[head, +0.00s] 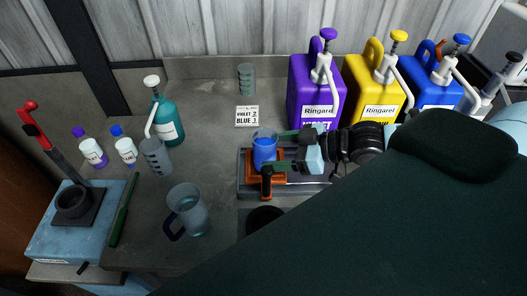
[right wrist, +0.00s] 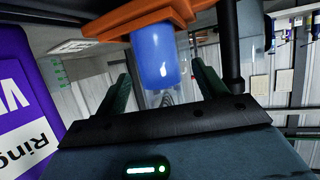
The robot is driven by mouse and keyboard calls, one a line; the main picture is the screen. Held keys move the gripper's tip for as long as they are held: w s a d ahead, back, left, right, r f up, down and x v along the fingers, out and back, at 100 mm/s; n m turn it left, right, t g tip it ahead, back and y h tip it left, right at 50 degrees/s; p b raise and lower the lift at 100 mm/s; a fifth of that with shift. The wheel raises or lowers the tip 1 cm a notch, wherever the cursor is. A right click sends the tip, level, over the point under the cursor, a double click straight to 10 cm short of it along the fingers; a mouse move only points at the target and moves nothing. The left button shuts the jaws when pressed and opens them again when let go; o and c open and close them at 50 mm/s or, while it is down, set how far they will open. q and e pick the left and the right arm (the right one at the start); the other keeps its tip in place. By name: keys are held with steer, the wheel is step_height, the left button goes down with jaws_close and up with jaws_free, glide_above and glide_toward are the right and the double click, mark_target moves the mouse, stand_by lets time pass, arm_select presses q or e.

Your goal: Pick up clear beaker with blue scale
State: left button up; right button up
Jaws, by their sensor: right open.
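A clear beaker holding blue liquid (head: 264,150) stands upright on an orange platform (head: 254,174); any scale on it is too small to read. My right gripper (head: 280,151) comes from the right with open fingers at the beaker. In the right wrist view the beaker (right wrist: 157,60) shows between and just beyond the open fingers (right wrist: 160,76), with a gap on each side. Another clear beaker (head: 157,157) stands empty at left, and one with green marks (head: 246,78) stands at the back. My left gripper is not in view.
Purple (head: 313,92), yellow (head: 372,92) and blue (head: 428,85) pump jugs line the back right. A clear jug (head: 189,211) stands in front. A teal pump bottle (head: 167,121) and two small bottles are at left. A label card (head: 247,116) lies behind the platform.

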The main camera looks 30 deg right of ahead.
mark_target(262, 151)
steer(key=b+x, duration=0.1)
steer(key=x, duration=0.1)
steer(key=shift+w+a+f, duration=0.15)
steer(key=shift+w+f, duration=0.05)
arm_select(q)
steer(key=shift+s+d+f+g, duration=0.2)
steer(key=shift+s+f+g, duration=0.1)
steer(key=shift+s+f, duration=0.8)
arm_select(e)
steer(key=shift+x, duration=0.9)
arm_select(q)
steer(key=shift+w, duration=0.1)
arm_select(e)
steer(key=shift+r, duration=0.1)
steer(key=shift+c, duration=0.3)
steer(key=c, duration=1)
